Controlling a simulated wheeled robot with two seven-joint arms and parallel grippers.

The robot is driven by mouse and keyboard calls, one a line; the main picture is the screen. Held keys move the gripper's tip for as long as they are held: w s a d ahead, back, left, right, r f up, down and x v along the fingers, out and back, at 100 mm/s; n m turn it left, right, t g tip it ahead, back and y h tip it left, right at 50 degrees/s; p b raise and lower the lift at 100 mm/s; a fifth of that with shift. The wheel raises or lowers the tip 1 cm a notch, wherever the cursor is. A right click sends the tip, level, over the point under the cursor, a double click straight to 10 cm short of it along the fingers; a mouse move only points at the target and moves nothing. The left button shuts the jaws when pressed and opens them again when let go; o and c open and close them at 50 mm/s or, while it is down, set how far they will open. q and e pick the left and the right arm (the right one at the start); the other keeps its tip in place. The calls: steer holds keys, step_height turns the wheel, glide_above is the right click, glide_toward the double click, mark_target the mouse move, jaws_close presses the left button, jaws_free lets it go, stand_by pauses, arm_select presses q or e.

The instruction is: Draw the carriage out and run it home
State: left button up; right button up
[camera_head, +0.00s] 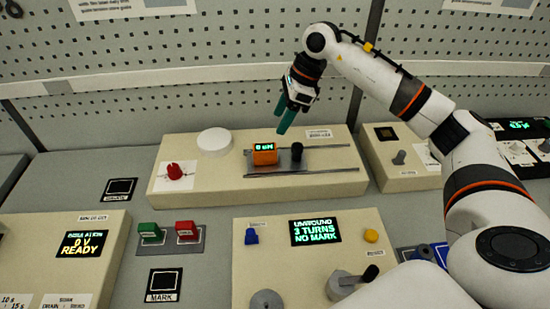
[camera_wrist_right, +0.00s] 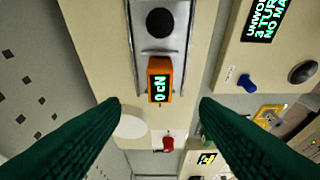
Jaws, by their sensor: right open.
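The carriage (camera_head: 290,160) is a grey plate on two rails, on top of the long beige housing (camera_head: 225,195). It bears an orange gauge (camera_head: 264,154) reading 0 cN at its left end and a black knob (camera_head: 297,150) further right. In the right wrist view the gauge (camera_wrist_right: 160,80) is near the centre, with the knob (camera_wrist_right: 160,22) above it. My right gripper (camera_head: 285,120) is open and empty above the carriage, apart from it, its green fingers pointing down. The fingers (camera_wrist_right: 160,104) spread wide in the wrist view. My left gripper is not in view.
A white disc (camera_head: 214,140) and a red knob (camera_head: 175,172) sit left of the carriage. In front, a display (camera_head: 316,232) reads "UNWOUND 3 TURNS NO MARK". Green (camera_head: 150,232) and red (camera_head: 186,230) blocks stand at centre left. A perforated board rises behind.

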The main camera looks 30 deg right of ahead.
steer(key=shift+c, duration=0.8)
steer(key=n+g+b, duration=0.1)
steer(key=n+g, duration=0.3)
steer(key=n, duration=0.5)
glide_toward(298, 145)
steer(key=p+x, duration=0.3)
steer(key=x, duration=0.7)
steer(key=shift+f, duration=0.15)
steer(key=shift+a+f+t, duration=0.1)
steer(key=shift+f+t, duration=0.2)
steer(key=shift+f, duration=0.2)
